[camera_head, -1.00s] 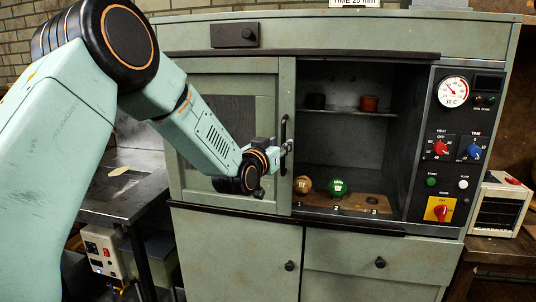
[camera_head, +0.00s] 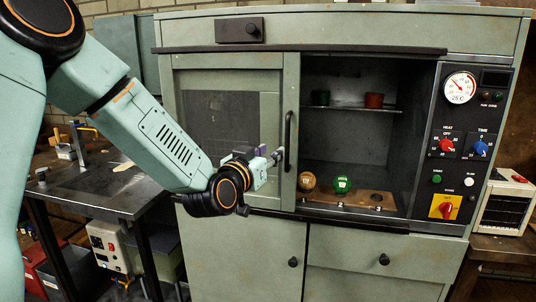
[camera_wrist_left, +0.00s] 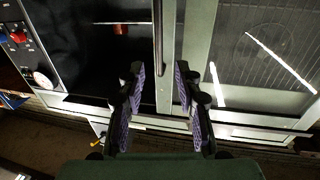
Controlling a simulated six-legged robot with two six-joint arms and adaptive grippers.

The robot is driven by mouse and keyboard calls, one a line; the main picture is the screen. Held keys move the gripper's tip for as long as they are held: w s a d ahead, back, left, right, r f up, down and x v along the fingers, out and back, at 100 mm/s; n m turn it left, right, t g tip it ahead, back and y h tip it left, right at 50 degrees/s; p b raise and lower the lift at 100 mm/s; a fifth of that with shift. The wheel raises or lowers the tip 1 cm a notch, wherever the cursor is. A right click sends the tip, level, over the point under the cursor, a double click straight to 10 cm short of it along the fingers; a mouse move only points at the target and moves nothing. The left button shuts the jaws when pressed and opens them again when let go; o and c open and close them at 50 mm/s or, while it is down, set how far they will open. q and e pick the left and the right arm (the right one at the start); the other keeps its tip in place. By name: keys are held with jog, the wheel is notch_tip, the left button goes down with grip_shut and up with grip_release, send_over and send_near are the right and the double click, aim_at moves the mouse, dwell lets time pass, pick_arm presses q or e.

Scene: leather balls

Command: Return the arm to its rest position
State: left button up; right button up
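My left arm comes in from the left in the head view. Its gripper (camera_head: 278,156) is at the black vertical door handle (camera_head: 288,140) of the pale green cabinet (camera_head: 240,236). In the left wrist view the two purple-padded fingers (camera_wrist_left: 160,88) are spread apart. The handle also shows there (camera_wrist_left: 158,40), in line with the gap between the fingers. I cannot tell whether it lies between the fingertips or just beyond them. My right gripper is not in view.
The cabinet's right side stands open, with a brown ball (camera_head: 307,181) and a green ball (camera_head: 342,184) on a wooden board (camera_head: 320,199). A metal table (camera_head: 115,195) is at left.

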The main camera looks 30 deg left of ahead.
pick_arm(q)
jog(key=shift+s, duration=0.1)
jog(key=s+d+f+g+h+b, duration=0.1)
jog(key=s+d+f+g, duration=0.3)
jog(key=f, duration=0.6)
jog(key=s+d+f+n+g, duration=0.1)
jog(key=s+f+g, duration=0.1)
jog(key=s+f, duration=0.55)
jog(key=s+d+f+g+h+b, duration=0.1)
jog(key=s+d+f+g, duration=0.25)
jog(key=f, duration=0.85)
jog(key=s+f+g+b, duration=0.1)
jog(key=s+f+g, duration=0.1)
jog(key=s+f, duration=0.4)
jog(key=s+d+f+m+g+b, duration=0.1)
jog(key=s+f+g, duration=0.2)
jog(key=s, duration=0.9)
jog(key=s+d+f+g+b, duration=0.1)
jog(key=s+f+g, duration=0.2)
jog(key=s+f, duration=0.5)
jog(key=shift+s+d+f+m, duration=0.15)
jog(key=shift+s+f+m, duration=0.15)
jog(key=shift+s+f, duration=0.15)
